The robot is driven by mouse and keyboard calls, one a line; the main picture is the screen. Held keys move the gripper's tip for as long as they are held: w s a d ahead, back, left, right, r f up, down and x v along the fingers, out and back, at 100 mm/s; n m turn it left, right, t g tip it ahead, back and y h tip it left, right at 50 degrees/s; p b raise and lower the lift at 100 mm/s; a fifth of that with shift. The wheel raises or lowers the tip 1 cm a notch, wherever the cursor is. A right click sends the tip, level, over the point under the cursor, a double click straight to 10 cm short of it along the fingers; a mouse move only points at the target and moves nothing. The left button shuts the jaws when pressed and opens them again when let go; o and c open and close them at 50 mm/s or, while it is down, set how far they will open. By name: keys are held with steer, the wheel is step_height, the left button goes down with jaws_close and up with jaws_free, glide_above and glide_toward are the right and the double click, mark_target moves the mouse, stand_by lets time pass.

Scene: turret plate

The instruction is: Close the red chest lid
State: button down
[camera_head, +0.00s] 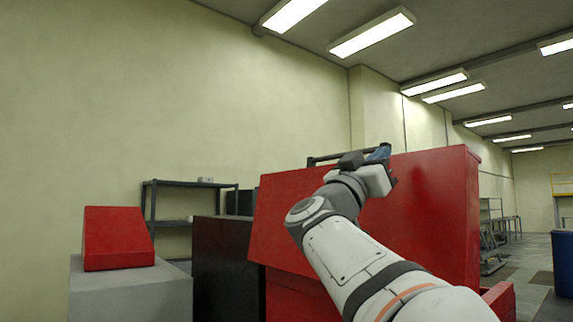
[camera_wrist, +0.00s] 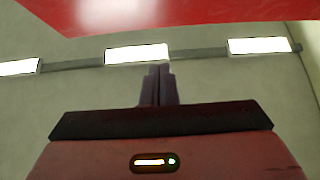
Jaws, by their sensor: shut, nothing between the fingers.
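The red chest (camera_head: 498,298) stands in front of me in the head view, mostly hidden behind my arm. Its red lid (camera_head: 425,215) looks raised, a broad panel standing up and filling the middle. My gripper (camera_head: 382,152) is at the lid's upper edge, and its tip shows just above that edge. In the wrist view my gripper (camera_wrist: 158,85) has its fingers together and empty, pointing towards the ceiling. A red surface (camera_wrist: 200,10), likely the lid, crosses the top of that view, apart from the fingers in the picture. I cannot tell whether the gripper touches the lid.
A small red slant-topped box (camera_head: 118,240) sits on a grey block (camera_head: 130,290) at the left. A black cabinet (camera_head: 220,270) stands beside the chest. Dark shelving (camera_head: 190,184) is behind. A blue bin (camera_head: 563,262) is at far right, with open floor before it.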

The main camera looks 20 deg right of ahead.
mark_target(392, 160)
steer(key=shift+w+d, duration=0.3)
steer(key=shift+d, duration=0.45)
steer(key=shift+w+d, duration=0.25)
steer(key=shift+d, duration=0.55)
steer(key=shift+w+d, duration=0.3)
steer(key=shift+d, duration=0.45)
